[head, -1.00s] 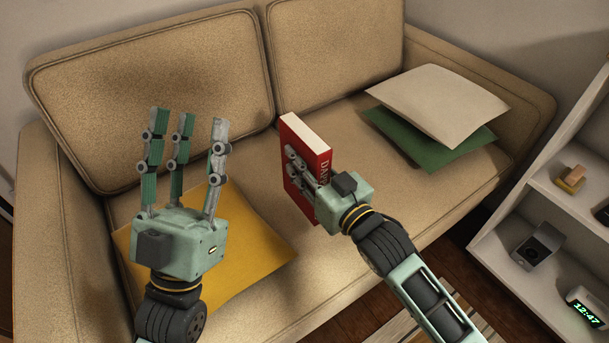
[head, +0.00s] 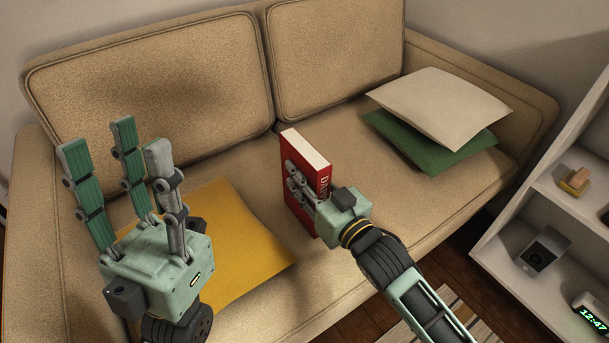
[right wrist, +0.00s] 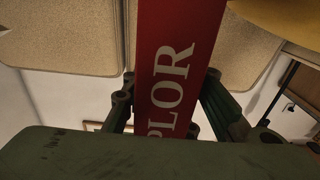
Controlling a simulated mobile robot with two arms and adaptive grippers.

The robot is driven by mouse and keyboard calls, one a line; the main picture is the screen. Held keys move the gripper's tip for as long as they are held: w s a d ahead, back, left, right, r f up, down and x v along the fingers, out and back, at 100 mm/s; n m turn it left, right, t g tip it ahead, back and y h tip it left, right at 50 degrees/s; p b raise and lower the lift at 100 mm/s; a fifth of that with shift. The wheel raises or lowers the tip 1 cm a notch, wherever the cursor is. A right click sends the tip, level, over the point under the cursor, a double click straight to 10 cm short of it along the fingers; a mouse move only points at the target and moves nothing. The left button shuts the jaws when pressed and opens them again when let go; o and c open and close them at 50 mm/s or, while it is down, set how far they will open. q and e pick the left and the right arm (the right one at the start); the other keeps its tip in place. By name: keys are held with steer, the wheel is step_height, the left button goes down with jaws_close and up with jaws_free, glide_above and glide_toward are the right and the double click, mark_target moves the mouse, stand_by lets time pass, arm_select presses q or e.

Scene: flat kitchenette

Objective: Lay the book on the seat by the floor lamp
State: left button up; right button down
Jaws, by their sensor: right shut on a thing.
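A red book (head: 309,170) with white page edges is upright over the middle of the sofa seat (head: 262,168). My right gripper (head: 304,188) is shut on it, its fingers along the cover. In the right wrist view the red spine (right wrist: 172,70) with white letters sits between the fingers. I cannot tell whether the book's lower edge touches the seat. My left gripper (head: 118,190) is open and empty, fingers pointing up, in front of the sofa's left part. No floor lamp shows in the head view.
A yellow cushion (head: 240,250) lies on the seat's left part. A cream cushion (head: 440,105) rests on a green cushion (head: 425,143) at the right end. A white shelf (head: 500,248) with small objects and a clock (head: 592,312) stands at right. The seat behind the book is clear.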

steer(key=c, duration=1.4)
jaws_free()
steer(key=shift+f, duration=0.1)
